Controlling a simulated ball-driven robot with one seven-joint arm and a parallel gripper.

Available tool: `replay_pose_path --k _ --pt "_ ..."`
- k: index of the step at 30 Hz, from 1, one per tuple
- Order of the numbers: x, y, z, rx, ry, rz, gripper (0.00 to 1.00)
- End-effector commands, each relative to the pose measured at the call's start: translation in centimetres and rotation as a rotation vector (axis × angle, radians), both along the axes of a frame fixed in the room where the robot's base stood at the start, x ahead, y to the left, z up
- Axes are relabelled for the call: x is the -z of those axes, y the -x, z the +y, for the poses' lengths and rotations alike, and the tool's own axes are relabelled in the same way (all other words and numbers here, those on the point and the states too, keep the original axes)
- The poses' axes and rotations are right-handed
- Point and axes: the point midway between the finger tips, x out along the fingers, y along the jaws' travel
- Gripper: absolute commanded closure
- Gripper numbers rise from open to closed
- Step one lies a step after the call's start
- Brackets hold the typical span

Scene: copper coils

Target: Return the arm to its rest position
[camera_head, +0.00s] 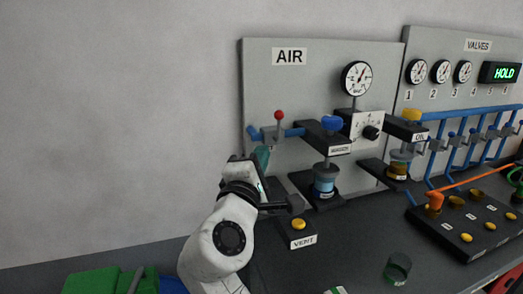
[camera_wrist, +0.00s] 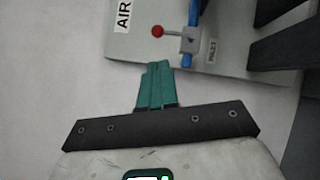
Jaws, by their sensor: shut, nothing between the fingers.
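My white arm rises from the bottom of the head view, and my gripper (camera_head: 262,157) is in front of the left edge of the grey AIR panel (camera_head: 290,83). In the wrist view my gripper's teal fingers (camera_wrist: 157,72) are pressed together, with nothing between them. They point toward the AIR panel (camera_wrist: 130,45), near its lower edge in that view. The red-knobbed lever valve (camera_head: 279,122) is just right of my fingertips in the head view. It also shows beyond the fingertips in the wrist view (camera_wrist: 187,40).
A black box with a yellow VENT button (camera_head: 299,224) stands close to the right of my arm. A blue-topped unit (camera_head: 325,180) is behind it. A green object (camera_head: 95,281) lies at the lower left. The wall area left of my arm is clear.

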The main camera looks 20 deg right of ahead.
Motion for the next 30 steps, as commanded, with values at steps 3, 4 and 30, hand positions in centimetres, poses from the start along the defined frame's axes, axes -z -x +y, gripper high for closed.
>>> replay_pose_path --k 3,4,30 --pt "0.1 0.3 0.2 0.0 0.0 0.0 1.0" --pt "0.2 0.3 0.1 0.001 -0.003 0.002 1.0" --pt "38.7 26.1 -13.0 0.483 -1.376 0.434 1.0"
